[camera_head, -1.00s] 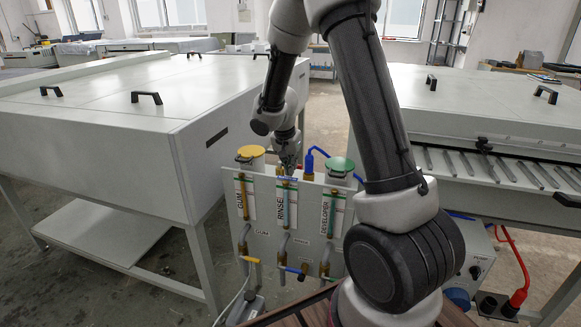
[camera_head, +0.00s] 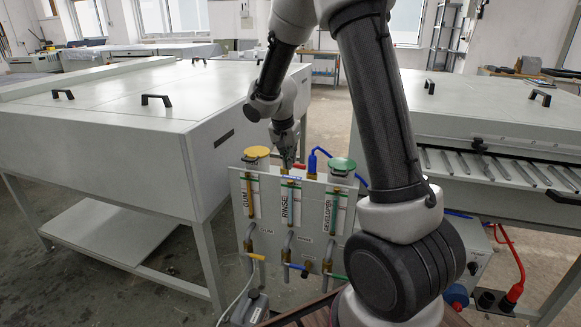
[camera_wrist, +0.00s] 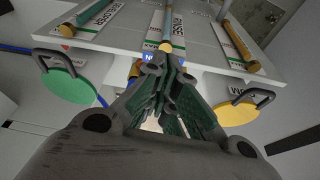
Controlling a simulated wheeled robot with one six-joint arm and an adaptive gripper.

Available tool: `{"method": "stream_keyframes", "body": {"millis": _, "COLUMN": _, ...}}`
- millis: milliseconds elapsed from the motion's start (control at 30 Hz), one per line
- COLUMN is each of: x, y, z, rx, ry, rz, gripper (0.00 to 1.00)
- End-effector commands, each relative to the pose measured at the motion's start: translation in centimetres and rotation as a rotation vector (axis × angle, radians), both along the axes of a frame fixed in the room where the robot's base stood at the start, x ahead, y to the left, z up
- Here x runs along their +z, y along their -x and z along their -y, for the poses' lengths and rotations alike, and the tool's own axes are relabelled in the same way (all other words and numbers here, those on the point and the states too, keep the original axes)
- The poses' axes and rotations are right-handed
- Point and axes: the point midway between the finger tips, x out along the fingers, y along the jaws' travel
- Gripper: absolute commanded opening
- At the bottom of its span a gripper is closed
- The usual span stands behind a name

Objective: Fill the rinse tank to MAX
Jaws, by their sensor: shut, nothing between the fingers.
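The panel (camera_head: 268,248) carries three upright sight tubes labelled GUM, RINSE and DEVELOPER. The RINSE tube (camera_head: 290,212) is in the middle; it also shows in the wrist view (camera_wrist: 173,25), with a brass end fitting. A blue-handled valve (camera_head: 297,267) sits below it on the pipework. My gripper (camera_head: 288,166) is shut and empty, pointing down at the panel's top edge above the RINSE tube. In the wrist view its fingers (camera_wrist: 160,68) meet by the brass fitting and cover part of a blue label. I cannot tell whether they touch. The liquid level is too small to read.
A yellow lid (camera_head: 256,152) stands behind the panel on the left, a green lid (camera_head: 342,163) on the right. A yellow valve handle (camera_head: 256,256) sits at lower left. Large white machines flank the panel. A blue hose (camera_head: 313,158) curves behind it.

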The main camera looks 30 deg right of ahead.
Motion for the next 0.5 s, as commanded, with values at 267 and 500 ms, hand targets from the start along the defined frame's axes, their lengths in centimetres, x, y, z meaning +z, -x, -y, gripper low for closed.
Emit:
{"method": "stream_keyframes", "body": {"millis": 267, "x": 4.1, "y": 0.8, "z": -1.0, "rx": 0.000, "ry": 0.000, "rz": 0.004, "gripper": 0.00}}
{"method": "stream_keyframes", "body": {"millis": 500, "x": 5.2, "y": 1.3, "z": -1.7, "rx": 0.059, "ry": 0.000, "rz": 0.000, "gripper": 0.00}}
